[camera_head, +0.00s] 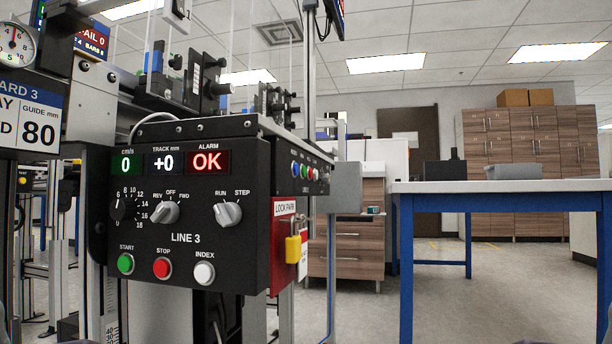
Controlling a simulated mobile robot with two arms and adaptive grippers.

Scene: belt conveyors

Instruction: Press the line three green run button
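The black LINE 3 control panel (190,215) faces me at left of centre. Its round green button (125,263), labelled START, sits at the lower left of the panel. Beside it are a red STOP button (162,268) and a white INDEX button (204,273). A RUN/STEP knob (227,214) is at the panel's right. The displays (208,162) read 0 cm/s, track +0 and alarm OK. Nothing covers the green button. Neither of my grippers can be made out in this view.
A red lock plate with a yellow padlock (292,249) hangs right of the panel. A side panel with small coloured buttons (305,171) is behind it. A blue-legged table (500,187) stands at right, with wooden cabinets (525,150) beyond. The floor between is clear.

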